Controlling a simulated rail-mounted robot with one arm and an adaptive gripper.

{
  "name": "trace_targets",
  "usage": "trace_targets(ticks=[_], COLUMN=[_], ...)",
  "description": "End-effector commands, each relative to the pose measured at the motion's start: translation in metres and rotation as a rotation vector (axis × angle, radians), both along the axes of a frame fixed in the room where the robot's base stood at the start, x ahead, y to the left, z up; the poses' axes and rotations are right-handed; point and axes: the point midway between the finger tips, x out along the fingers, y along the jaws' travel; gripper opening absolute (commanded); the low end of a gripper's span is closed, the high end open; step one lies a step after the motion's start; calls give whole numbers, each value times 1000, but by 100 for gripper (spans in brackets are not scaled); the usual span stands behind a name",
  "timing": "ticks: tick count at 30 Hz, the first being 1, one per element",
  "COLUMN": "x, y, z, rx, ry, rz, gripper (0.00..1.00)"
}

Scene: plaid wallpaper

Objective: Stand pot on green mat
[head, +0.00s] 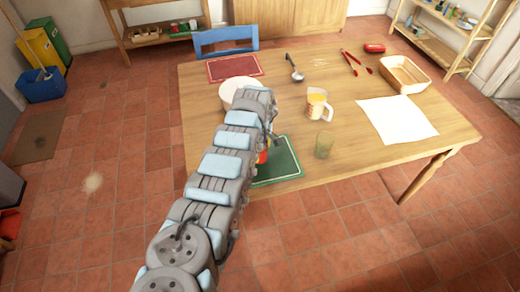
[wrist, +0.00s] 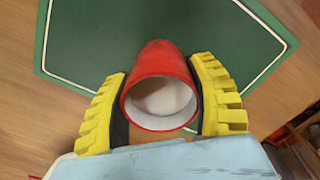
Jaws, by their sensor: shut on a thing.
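A red pot (wrist: 150,58) with a white inside is held between the yellow fingers of my gripper (wrist: 160,70), one on each side. Its open mouth faces the wrist camera. The green mat (wrist: 85,45) with a pale border line lies behind the pot in the wrist view. In the head view the green mat (head: 285,170) lies at the near edge of the wooden table. My arm covers part of it. Only a bit of the red pot (head: 263,156) shows beside my arm there, over the mat. I cannot tell whether its base touches the mat.
A greenish glass (head: 324,145) stands just right of the mat, with a measuring jug (head: 317,106) behind it. A white round dish (head: 232,88) is partly behind my arm. A white sheet (head: 398,119) and a basket (head: 410,87) lie on the right.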

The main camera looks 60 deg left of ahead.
Motion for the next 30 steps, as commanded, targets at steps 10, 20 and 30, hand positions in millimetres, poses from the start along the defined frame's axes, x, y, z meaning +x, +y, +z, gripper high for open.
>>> trace_targets(ticks=[10,20,30], x=[-1,0,0], y=[-1,-1,-1], z=[-9,-12,-12], rx=[-2,-1,-1], ry=[1,0,0], rz=[0,-1,0], gripper=[19,77,86])
